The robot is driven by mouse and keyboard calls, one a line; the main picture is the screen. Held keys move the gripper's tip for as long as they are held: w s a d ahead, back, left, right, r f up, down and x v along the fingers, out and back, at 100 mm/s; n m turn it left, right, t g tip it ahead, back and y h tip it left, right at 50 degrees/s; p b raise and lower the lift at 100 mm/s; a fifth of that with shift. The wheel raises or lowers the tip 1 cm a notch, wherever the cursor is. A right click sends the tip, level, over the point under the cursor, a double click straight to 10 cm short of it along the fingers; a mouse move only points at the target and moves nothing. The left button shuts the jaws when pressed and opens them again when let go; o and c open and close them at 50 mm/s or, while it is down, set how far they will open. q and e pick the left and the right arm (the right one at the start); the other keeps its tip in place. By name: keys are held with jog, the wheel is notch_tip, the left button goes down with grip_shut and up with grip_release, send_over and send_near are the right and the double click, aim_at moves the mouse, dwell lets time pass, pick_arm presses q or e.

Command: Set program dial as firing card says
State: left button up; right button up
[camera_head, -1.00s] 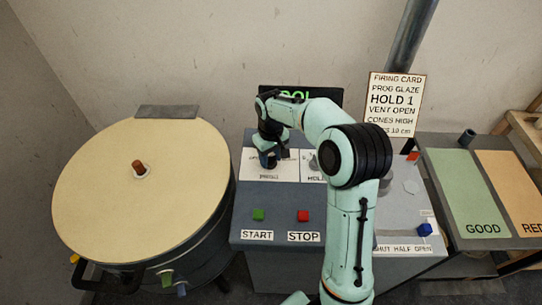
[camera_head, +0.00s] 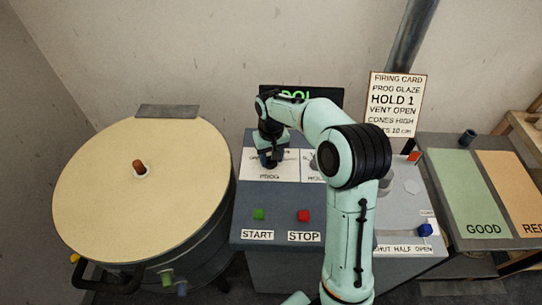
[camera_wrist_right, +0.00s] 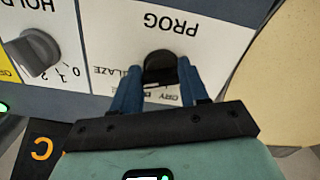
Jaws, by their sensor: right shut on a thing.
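The program dial (camera_wrist_right: 158,68) is a dark round knob on a white plate marked PROG (camera_wrist_right: 205,40). In the wrist view it sits between the blue fingers of my right gripper (camera_wrist_right: 160,85), which is shut on it. GLAZE shows beside the dial and other words are partly covered by the fingers. I cannot tell where the dial points. In the head view my right gripper (camera_head: 270,160) reaches down onto the PROG plate. The firing card (camera_head: 396,105) on the wall reads PROG GLAZE, HOLD 1, VENT OPEN, CONES HIGH. My left gripper is out of view.
The grey HOLD dial (camera_wrist_right: 38,52) is beside the PROG plate. Green START (camera_head: 258,214) and red STOP (camera_head: 303,215) buttons are at the panel front. A blue vent knob (camera_head: 425,230) is at the right. The round kiln (camera_head: 140,205) stands left of the panel.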

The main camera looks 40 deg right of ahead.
jog(key=o, duration=1)
jog(key=shift+o, duration=0.2)
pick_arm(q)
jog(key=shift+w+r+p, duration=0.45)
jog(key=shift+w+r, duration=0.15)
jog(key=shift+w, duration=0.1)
pick_arm(e)
notch_tip(320, 180, up, 14)
jog(key=shift+f, duration=0.25)
